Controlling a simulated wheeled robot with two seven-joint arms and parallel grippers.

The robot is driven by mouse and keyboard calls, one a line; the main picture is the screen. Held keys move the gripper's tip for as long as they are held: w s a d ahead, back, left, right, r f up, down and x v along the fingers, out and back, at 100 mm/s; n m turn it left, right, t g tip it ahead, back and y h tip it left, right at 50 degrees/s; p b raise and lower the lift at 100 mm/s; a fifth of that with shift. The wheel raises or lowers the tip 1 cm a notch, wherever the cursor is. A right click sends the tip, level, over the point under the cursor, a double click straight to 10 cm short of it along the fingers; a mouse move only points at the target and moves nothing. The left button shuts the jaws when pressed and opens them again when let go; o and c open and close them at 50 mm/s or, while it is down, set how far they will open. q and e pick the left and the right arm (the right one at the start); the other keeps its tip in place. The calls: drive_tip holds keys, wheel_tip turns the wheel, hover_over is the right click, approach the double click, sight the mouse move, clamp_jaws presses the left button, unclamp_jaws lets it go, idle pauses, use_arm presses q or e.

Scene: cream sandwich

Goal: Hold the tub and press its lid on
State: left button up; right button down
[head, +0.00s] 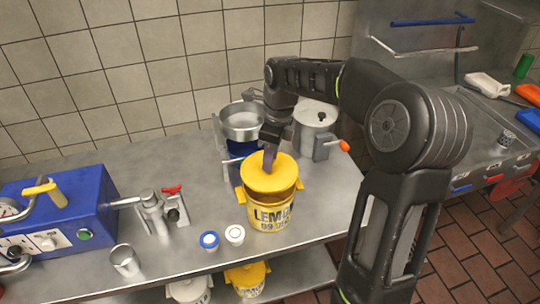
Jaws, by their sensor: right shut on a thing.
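A yellow tub (271,214) with dark "LEMON" lettering stands on the steel counter, near its front edge. A round yellow lid (263,181) is over the tub's mouth and looks slightly tilted. A brownish band shows between lid and tub, so I cannot tell whether the lid is seated. My right gripper (269,165) reaches down from above and is shut on the lid, on its upper side. Its fingertips partly hide the lid's top. My left gripper is not in view.
Two small round containers (235,235) and a metal cup (125,260) stand left of the tub. A blue machine (70,215) fills the counter's left end. A metal pot (241,121) and a lidded canister (315,117) stand behind. More tubs (246,276) sit on the lower shelf.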

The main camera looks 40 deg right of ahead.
drive_tip(key=shift+f+b, duration=1.2)
drive_tip(key=shift+f, duration=0.95)
drive_tip(key=shift+r, duration=0.1)
idle(0.4)
drive_tip(key=c, duration=1)
unclamp_jaws()
drive_tip(key=shift+c, duration=0.2)
drive_tip(key=shift+o, duration=0.2)
drive_tip(key=o, duration=0.4)
drive_tip(key=shift+o, duration=0.2)
